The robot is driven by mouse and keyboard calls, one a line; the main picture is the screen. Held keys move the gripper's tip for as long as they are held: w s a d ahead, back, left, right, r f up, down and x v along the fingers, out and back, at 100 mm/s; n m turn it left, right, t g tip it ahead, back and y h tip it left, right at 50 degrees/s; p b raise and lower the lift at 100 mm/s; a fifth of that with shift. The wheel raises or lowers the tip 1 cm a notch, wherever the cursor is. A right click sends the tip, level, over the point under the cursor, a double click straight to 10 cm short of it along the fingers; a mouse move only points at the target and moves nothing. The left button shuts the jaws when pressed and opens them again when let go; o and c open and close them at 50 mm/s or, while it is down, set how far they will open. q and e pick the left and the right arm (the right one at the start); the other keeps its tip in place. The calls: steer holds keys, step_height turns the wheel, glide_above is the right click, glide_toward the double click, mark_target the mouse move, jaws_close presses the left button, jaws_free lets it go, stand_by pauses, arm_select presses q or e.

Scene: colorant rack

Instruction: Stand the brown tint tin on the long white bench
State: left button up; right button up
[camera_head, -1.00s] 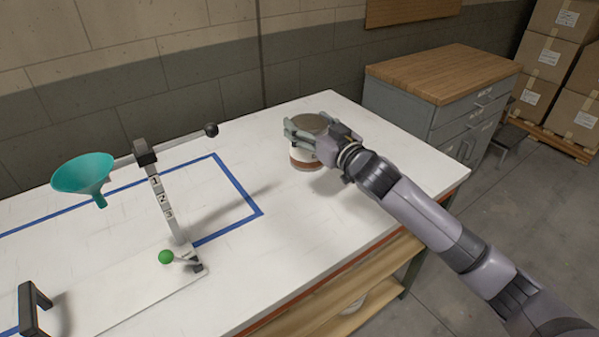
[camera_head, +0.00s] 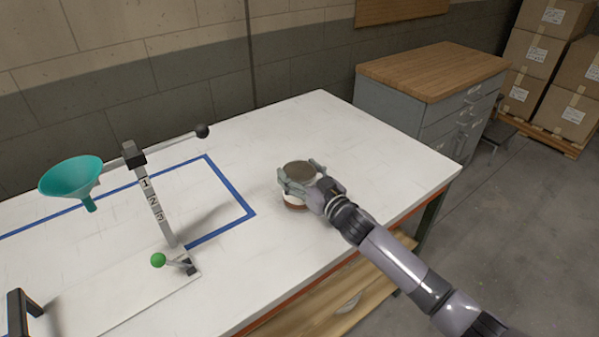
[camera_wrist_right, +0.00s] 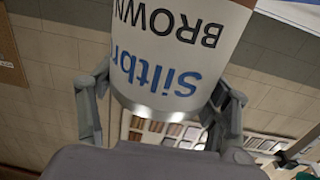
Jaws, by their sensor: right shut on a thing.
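The brown tint tin (camera_head: 299,170) has a brown lid, a white label and a brown band at its foot. In the right wrist view the tin (camera_wrist_right: 180,55) fills the top middle, its label reading "BROWN" upside down. My right gripper (camera_head: 298,182) is shut on the tin, with a finger on each side of it. The tin looks upright over the right part of the long white bench (camera_head: 330,120); I cannot tell whether its foot touches the top. My left gripper is not in view.
Blue tape (camera_head: 232,185) marks an area left of the tin. Bare bench surrounds the tin. A grey cabinet (camera_head: 440,110) stands beyond the bench's right end.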

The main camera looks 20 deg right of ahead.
steer(key=o, duration=2)
steer(key=shift+f, duration=0.1)
steer(key=shift+c, duration=0.2)
steer(key=shift+r, duration=0.2)
steer(key=b+v, duration=0.1)
steer(key=v, duration=1.1)
